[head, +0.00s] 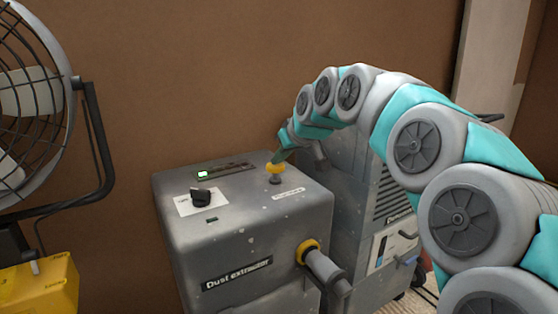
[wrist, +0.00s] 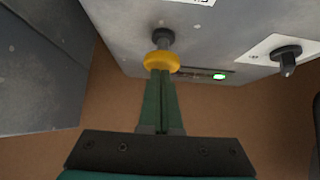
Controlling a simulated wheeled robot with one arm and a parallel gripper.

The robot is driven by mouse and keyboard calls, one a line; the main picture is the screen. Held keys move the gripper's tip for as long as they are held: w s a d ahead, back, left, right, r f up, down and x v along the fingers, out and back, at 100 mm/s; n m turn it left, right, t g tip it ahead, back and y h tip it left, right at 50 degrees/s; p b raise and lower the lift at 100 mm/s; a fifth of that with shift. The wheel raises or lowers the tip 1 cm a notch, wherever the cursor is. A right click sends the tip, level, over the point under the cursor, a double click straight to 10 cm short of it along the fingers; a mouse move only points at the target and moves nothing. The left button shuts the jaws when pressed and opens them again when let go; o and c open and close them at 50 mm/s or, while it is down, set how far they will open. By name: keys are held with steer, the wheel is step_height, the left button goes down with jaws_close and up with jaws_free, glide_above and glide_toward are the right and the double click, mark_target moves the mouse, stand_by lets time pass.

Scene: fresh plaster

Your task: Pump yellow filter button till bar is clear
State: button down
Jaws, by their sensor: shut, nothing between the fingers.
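The yellow filter button (head: 275,169) is a round cap on a dark stem on top of the grey dust extractor (head: 240,260). It also shows in the wrist view (wrist: 161,62). My gripper (head: 279,158) is shut and empty, its green fingertips at the top of the yellow button; they seem to touch it. In the wrist view the shut fingers (wrist: 161,85) end at the button. The indicator bar (head: 225,171) is a dark strip on the extractor's top, with a small lit green part (head: 202,175) at one end. The rest of the bar looks dark.
A black knob (head: 201,196) on a white plate stands left of the button. A hose port with a yellow collar (head: 308,250) sticks out in front. Another grey machine (head: 388,200) stands close at right. A caged fan (head: 30,90) and a yellow box (head: 40,285) are at left.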

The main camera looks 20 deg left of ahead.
steer(key=r+v, duration=0.1)
steer(key=v, duration=1)
steer(key=shift+w+a+r, duration=0.3)
